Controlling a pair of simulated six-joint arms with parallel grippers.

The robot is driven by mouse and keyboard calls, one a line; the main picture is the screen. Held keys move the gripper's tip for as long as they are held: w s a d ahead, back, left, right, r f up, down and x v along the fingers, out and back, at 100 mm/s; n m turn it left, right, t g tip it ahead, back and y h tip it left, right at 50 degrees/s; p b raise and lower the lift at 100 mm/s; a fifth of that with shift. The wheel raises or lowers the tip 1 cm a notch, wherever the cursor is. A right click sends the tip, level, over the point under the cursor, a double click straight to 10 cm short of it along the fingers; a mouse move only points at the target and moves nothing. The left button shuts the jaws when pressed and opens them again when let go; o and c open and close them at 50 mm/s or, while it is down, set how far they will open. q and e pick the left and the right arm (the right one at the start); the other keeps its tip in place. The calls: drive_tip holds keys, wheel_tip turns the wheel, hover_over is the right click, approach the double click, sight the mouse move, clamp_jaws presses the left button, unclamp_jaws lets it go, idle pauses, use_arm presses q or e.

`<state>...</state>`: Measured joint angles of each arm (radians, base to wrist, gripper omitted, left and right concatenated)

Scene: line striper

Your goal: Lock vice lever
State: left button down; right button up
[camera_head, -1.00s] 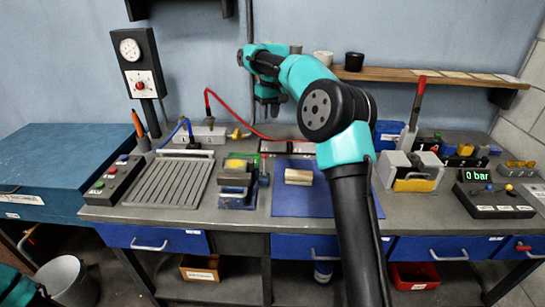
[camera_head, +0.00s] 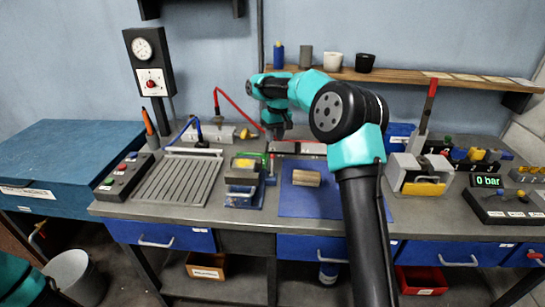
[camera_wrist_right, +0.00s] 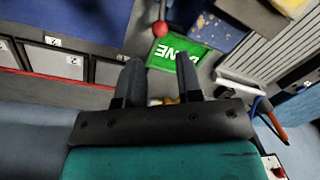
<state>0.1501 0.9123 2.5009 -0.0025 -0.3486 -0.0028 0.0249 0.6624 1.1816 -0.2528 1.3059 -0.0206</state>
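The blue vice (camera_head: 243,190) stands on the bench with a yellow-topped piece in its jaws. Its lever (camera_head: 271,166) is a thin upright rod at the vice's right side. In the right wrist view a red ball knob on a rod, apparently the lever (camera_wrist_right: 160,29), lies just beyond my fingertips, beside the green sign (camera_wrist_right: 178,53). My right gripper (camera_head: 277,133) hangs behind and above the vice, pointing down. In the wrist view the right gripper (camera_wrist_right: 158,66) is open, with nothing between its fingers. My left arm shows only at the lower left; its gripper is out of view.
A wooden block (camera_head: 306,178) lies on the blue mat (camera_head: 310,204) right of the vice. The ribbed plate (camera_head: 180,180) is to the left. The grey toggle fixture (camera_head: 418,173) with a red-handled lever and the pressure display (camera_head: 487,182) are at the right.

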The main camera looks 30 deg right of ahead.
sight(272, 155)
drive_tip(key=f, duration=0.6)
drive_tip(key=a+f, duration=0.1)
drive_tip(key=f, duration=0.1)
drive_tip(key=shift+f, duration=0.4)
clamp_jaws()
